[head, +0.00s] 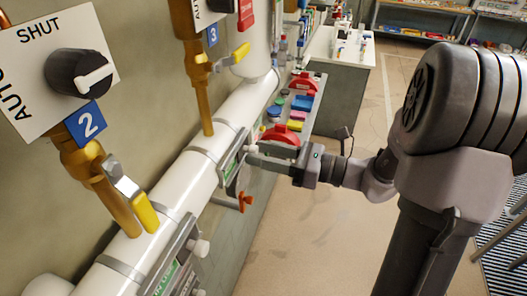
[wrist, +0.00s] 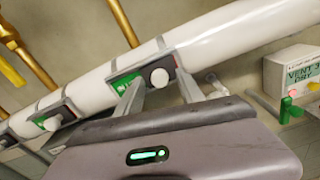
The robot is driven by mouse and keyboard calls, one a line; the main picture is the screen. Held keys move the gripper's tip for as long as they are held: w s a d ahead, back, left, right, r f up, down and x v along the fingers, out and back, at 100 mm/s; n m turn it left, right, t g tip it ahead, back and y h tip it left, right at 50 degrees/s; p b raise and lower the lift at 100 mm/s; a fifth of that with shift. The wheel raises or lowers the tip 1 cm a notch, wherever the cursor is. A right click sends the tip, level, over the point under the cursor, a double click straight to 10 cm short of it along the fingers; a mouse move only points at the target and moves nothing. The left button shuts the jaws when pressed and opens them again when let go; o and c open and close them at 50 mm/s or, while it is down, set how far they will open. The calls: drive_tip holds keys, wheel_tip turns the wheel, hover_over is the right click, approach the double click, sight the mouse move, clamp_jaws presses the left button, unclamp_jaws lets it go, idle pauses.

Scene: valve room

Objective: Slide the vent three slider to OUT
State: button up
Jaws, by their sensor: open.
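The slider by the valve marked 3 is a dark-framed plate (head: 230,168) on the white pipe, with a green label and a round white knob. In the wrist view its knob (wrist: 160,77) is at the plate's right end, and the green label left of it shows letters that look like "IN". My gripper (head: 255,154) is open. In the wrist view its fingers (wrist: 159,86) stand on either side of the knob; I cannot tell whether they touch it. A box (wrist: 291,75) at the right reads "VENT 3 DRY" and has a red light.
A second slider (head: 178,262) with a white knob sits nearer on the pipe, by the valve marked 2. Yellow-handled valves (head: 135,195) stand above the pipe. An orange handle (head: 245,202) hangs below it. Red items lie on a bench (head: 310,110) beyond.

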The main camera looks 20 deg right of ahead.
clamp_jaws()
idle(1.4)
